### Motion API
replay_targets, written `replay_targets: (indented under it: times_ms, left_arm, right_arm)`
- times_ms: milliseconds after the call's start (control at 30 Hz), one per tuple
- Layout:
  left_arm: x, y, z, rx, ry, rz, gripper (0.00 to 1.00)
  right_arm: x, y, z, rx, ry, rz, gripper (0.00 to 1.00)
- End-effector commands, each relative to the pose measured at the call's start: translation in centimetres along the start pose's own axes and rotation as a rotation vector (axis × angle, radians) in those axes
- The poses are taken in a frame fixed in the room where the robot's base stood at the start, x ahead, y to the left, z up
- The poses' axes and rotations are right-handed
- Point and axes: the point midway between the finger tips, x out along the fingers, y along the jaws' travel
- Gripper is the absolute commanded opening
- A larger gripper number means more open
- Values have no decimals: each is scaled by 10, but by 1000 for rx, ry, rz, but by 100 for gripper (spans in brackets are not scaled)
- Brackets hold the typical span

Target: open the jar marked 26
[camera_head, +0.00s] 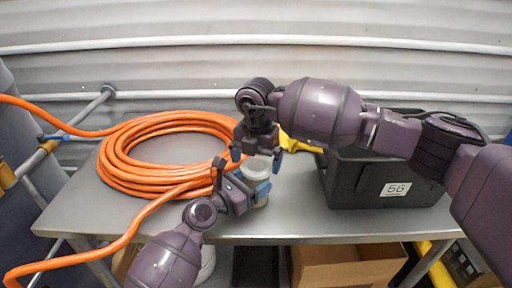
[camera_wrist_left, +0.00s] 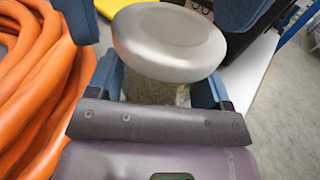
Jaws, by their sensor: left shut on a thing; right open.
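A small jar (camera_head: 259,184) with a pale grey lid (camera_head: 258,166) is near the front edge of the metal table. The left wrist view shows its round metallic lid (camera_wrist_left: 168,40) and part of the clear body (camera_wrist_left: 155,90) below. No number can be read on it. My left gripper (camera_head: 250,188) is shut on the jar body, with blue fingers on either side. My right gripper (camera_head: 259,157) is open just above and behind the lid, pointing down. Its blue fingers show beside the lid at the top of the left wrist view. Whether they touch the lid cannot be told.
A coil of orange hose (camera_head: 128,180) covers the table's left part and hangs over the front edge. A black bin (camera_head: 350,185) labelled 56 stands on the right under my right arm. A yellow object (camera_head: 300,143) lies behind the jar. A cardboard box (camera_head: 345,268) is below.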

Motion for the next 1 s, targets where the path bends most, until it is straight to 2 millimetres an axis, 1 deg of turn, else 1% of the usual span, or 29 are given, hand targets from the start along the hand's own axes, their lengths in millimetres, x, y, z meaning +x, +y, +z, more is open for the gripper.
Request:
replay_targets:
  times_ms: [100,200,533,833,1000]
  left_arm:
    - [0,0,0,-1,0,0,7]
    - [0,0,0,-1,0,0,7]
    - [0,0,0,0,0,0,7]
    - [0,0,0,0,0,0,7]
    - [0,0,0,0,0,0,7]
  right_arm:
    - [11,0,0,0,2,1,100]
    - [16,0,0,0,0,1,100]
    - [18,0,0,0,0,1,100]
    - [18,0,0,0,0,1,54]
    - [18,0,0,-34,-1,1,53]
